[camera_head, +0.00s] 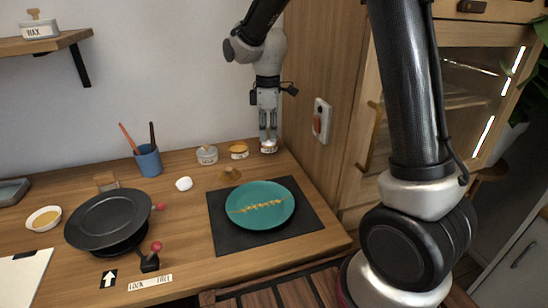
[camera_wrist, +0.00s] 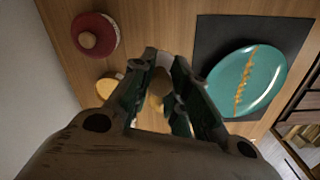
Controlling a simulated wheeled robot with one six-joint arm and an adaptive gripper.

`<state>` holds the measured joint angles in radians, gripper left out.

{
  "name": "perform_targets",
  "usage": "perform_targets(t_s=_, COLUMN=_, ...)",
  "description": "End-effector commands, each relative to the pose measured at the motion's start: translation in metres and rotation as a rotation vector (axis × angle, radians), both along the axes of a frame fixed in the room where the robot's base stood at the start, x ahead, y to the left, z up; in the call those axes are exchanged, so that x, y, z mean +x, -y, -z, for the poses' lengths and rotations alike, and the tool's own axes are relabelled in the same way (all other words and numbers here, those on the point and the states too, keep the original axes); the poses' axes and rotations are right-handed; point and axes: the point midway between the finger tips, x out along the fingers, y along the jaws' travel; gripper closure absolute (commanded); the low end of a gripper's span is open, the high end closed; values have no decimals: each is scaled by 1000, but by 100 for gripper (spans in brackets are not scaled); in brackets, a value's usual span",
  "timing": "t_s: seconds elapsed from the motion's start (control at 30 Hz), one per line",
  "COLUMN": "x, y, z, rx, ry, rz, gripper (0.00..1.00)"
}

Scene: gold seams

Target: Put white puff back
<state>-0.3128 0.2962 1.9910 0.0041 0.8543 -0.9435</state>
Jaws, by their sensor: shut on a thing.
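A small white rounded lump (camera_head: 183,183), which looks like the white puff, lies on the table left of the dark mat. My gripper (camera_head: 268,138) points down at the back right of the table, well apart from the lump. It is shut on a small pale thing (camera_head: 268,149) at or just above the tabletop. In the wrist view my gripper (camera_wrist: 165,90) has a brownish rounded top (camera_wrist: 160,81) between its fingers. The fingers hide much of this thing, so I cannot tell exactly what it is. The white lump is not seen in the wrist view.
A lidded jar (camera_head: 207,155) and an open jar of gold (camera_head: 239,150) stand left of my gripper. A brown piece (camera_head: 230,174) lies before them. A teal plate (camera_head: 260,218) with a gold seam sits on the mat (camera_head: 222,238). A black turntable (camera_head: 108,217) is left.

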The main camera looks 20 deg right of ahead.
Motion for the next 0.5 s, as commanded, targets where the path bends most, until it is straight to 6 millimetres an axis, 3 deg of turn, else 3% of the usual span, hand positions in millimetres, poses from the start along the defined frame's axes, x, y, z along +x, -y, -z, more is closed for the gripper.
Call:
perform_targets(t_s=0.1, x=0, y=0, z=24, rx=-1, ry=-3, rz=0, gripper=100)
perform_targets(t_s=0.5, x=0, y=0, z=71, rx=0, ry=-2, rz=0, gripper=100)
